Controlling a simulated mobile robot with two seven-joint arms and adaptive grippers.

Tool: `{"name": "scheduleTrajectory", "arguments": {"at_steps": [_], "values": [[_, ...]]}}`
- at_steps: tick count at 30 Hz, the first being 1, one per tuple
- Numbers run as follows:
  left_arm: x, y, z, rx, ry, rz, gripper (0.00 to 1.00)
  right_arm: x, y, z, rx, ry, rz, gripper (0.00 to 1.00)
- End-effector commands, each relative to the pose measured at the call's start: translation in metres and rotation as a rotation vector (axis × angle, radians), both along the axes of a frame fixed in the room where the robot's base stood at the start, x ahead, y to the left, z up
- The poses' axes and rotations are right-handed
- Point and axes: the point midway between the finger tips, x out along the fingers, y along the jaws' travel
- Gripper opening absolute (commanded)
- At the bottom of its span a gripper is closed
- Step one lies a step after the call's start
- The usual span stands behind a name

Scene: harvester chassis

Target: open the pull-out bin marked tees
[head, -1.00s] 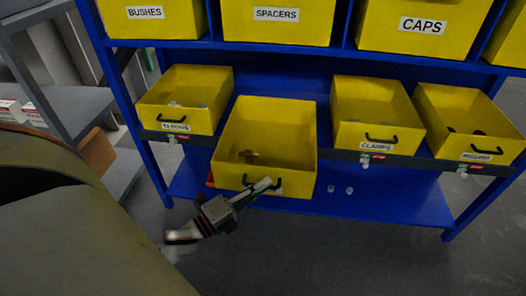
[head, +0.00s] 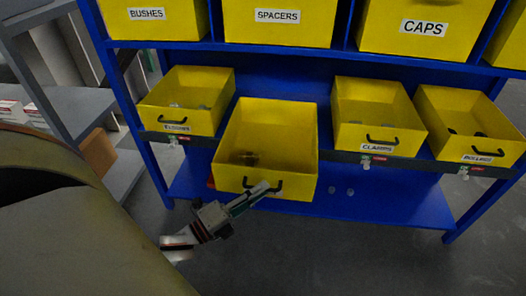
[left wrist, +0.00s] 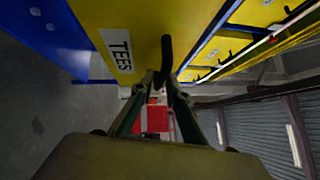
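The tees bin (head: 309,155) is a yellow bin that stands well out from its shelf row in the head view. A small brownish fitting lies inside it. Its front bears a black handle (head: 277,187); my left gripper covers part of it. In the left wrist view the white TEES label (left wrist: 120,49) and the handle (left wrist: 167,52) show close up. My left gripper (head: 264,187) is at the handle, its fingertips (left wrist: 161,77) slightly apart with the handle between them; firm contact cannot be seen. My right gripper is in neither view.
Yellow bins for elbows (head: 200,122), clamps (head: 375,138) and rollers (head: 478,145) sit pushed back along the blue rack (head: 400,208). Larger bins marked bushes, spacers and caps are above. A grey shelf (head: 75,105) stands at left. The floor at right is clear.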

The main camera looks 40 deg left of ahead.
Motion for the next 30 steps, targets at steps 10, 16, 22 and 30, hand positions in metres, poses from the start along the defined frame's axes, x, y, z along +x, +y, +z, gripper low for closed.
{"name": "scheduleTrajectory", "arguments": {"at_steps": [10, 16, 22, 30], "values": [[-0.067, 0.017, -0.011, 0.001, 0.006, 0.003, 0.15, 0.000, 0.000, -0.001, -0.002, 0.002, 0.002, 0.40], [-0.094, 0.024, -0.014, 0.000, 0.003, 0.002, 0.15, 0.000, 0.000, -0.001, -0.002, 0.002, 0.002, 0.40], [-0.103, 0.026, -0.015, 0.000, 0.001, 0.001, 0.15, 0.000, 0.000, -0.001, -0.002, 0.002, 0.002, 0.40], [-0.103, 0.026, -0.015, 0.000, 0.001, 0.001, 0.15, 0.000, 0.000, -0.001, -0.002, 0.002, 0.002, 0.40]]}}
